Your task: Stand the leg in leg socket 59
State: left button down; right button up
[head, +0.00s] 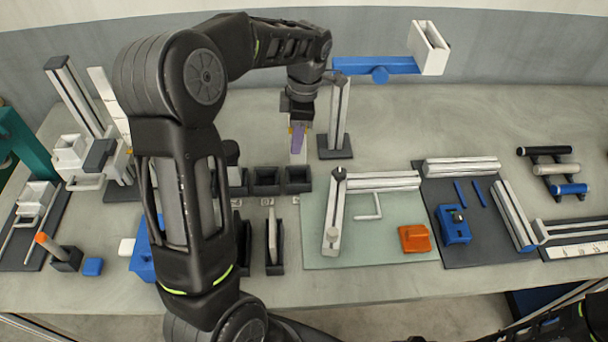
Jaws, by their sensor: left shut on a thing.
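My left gripper (299,122) comes down from above, behind the row of sockets, and is shut on a pale upright leg (298,156) with a purple part near its top. The leg's lower end shows just behind and above the right one of the black square sockets (298,179); I cannot tell whether it is touching it. A middle socket (266,180) looks empty, and a left socket (238,181) is partly hidden by my left arm. My right gripper is out of view.
A grey stand (338,125) with a blue beam (378,66) rises just right of my left gripper. A pale mat (350,240) with metal profiles and an orange block (414,238) lies to the right. Dark slots (275,258) stand in front of the sockets. Bare tabletop lies behind the mats.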

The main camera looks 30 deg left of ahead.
pick_arm(q)
jog(key=shift+s+r, duration=0.1)
jog(key=shift+f+b, duration=0.45)
jog(key=shift+f, duration=2.1)
jog(key=shift+f+b, duration=1.4)
jog(key=shift+f, duration=1.1)
jog(key=shift+f, duration=0.15)
jog(key=c, duration=0.9)
grip_release()
